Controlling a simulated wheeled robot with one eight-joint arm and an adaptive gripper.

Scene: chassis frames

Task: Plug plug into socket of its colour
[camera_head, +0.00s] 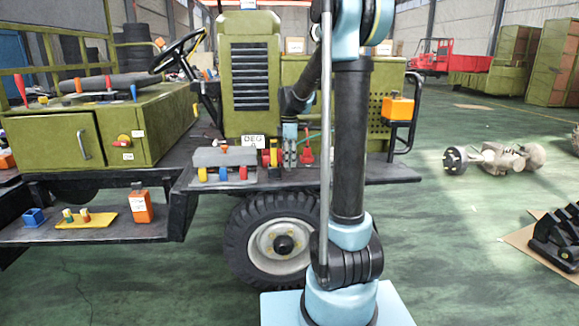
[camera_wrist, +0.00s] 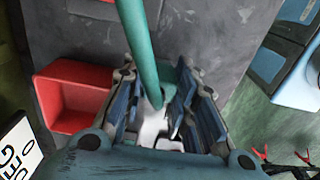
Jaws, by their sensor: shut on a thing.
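My gripper (camera_head: 290,150) is low over the truck's deck, right of the grey block. In the wrist view my gripper (camera_wrist: 165,115) has its fingers close together, with a green cord-like piece (camera_wrist: 138,45) running down between them.
A red conical thing (camera_head: 307,150) stands right of my gripper. A white lettered plate (camera_head: 254,142) is behind the block. A lower shelf holds a blue box (camera_head: 34,217), a yellow tray (camera_head: 85,221) and an orange box (camera_head: 141,207).

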